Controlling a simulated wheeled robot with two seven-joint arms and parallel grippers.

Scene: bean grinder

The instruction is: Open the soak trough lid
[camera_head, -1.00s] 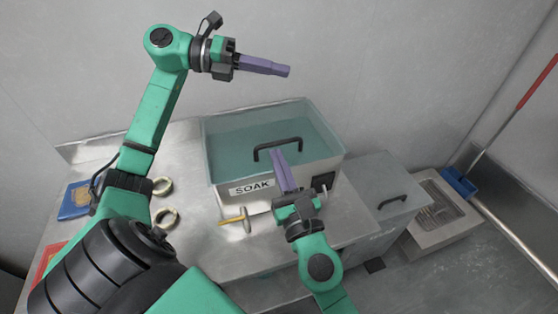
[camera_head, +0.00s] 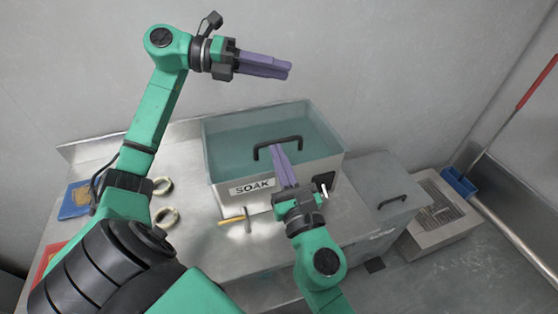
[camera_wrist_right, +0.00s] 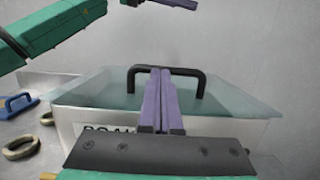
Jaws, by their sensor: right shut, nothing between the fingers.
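The soak trough (camera_head: 252,187) is a pale box marked SOAK on the metal bench. Its see-through teal lid (camera_head: 232,150) lies over the top and looks closed. A black bar handle (camera_head: 277,143) stands on the lid; it also shows in the wrist view (camera_wrist_right: 186,71). My right gripper (camera_head: 276,148) is shut and empty, its purple fingertips at the handle's bar. In the wrist view the fingers (camera_wrist_right: 161,75) overlap the handle's middle; I cannot tell whether they touch it. My left gripper (camera_head: 290,70) is raised well above the trough, apart from it; its finger gap is unclear.
A yellow-handled piece (camera_head: 232,219) is by the trough's front. Two pale rings (camera_head: 167,217) and a blue item (camera_head: 75,201) lie at the left. A grey bin (camera_head: 385,178) with a black handle stands to the right. A wall rises close behind the trough.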

